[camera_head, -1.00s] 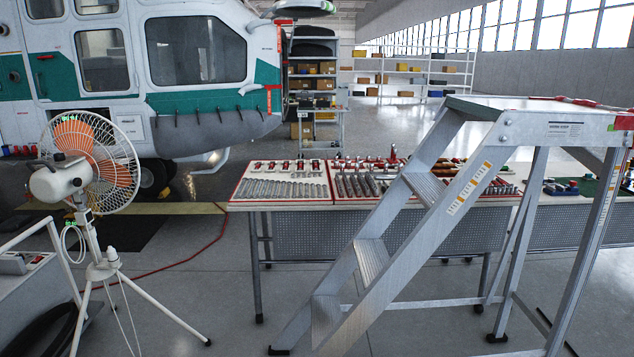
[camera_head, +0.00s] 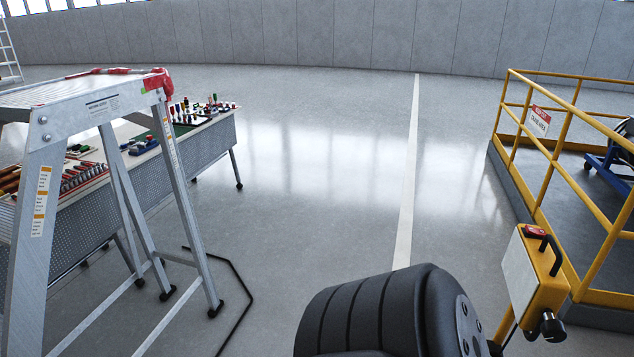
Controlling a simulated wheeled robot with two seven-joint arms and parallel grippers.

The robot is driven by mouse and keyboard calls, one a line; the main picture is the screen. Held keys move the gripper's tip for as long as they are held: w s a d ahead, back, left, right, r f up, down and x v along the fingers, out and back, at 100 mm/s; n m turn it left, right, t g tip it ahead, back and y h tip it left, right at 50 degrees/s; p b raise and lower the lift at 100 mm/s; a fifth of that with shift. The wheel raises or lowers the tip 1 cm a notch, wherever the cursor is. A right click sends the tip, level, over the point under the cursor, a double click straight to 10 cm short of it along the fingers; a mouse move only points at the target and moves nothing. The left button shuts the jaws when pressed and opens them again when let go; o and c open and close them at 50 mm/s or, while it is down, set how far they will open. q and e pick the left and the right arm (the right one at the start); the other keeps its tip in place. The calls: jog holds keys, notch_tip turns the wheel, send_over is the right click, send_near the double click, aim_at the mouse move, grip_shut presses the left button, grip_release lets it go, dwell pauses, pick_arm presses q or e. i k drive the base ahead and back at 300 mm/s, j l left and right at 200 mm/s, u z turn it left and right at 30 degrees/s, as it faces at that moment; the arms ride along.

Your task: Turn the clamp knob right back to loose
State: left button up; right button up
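A black knob (camera_head: 553,327) sticks out at the lower end of a yellow box (camera_head: 541,275) on a yellow post, at the lower right of the head view. I cannot tell whether it is the clamp knob, or how tight it is. The box has a pale front plate, a red part on top and a black handle. Neither of my grippers is in view.
A metal step ladder (camera_head: 85,112) and tool tables (camera_head: 205,140) stand left. Yellow railings (camera_head: 562,150) with a sign (camera_head: 538,121) border a platform right. The middle floor is open.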

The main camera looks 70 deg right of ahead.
aim_at(553, 330)
jog(key=z, duration=3.6)
